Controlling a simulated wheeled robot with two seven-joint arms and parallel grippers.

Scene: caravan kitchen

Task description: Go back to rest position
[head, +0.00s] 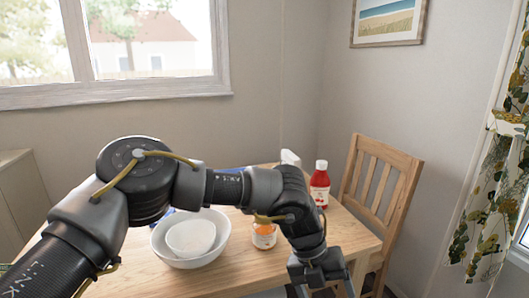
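My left arm comes in from the left and reaches across the wooden table. Its gripper (322,284) points down at the table's front right, low in the head view. Its fingers appear spread apart with nothing seen between them, though the tips are cut off by the bottom edge. My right gripper is not in view.
On the table (225,278) stand a white bowl (160,246) with a smaller white bowl (191,238) in it, a small orange jar (264,237) and a red bottle (320,184) behind my arm. A wooden chair (385,190) stands at the right.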

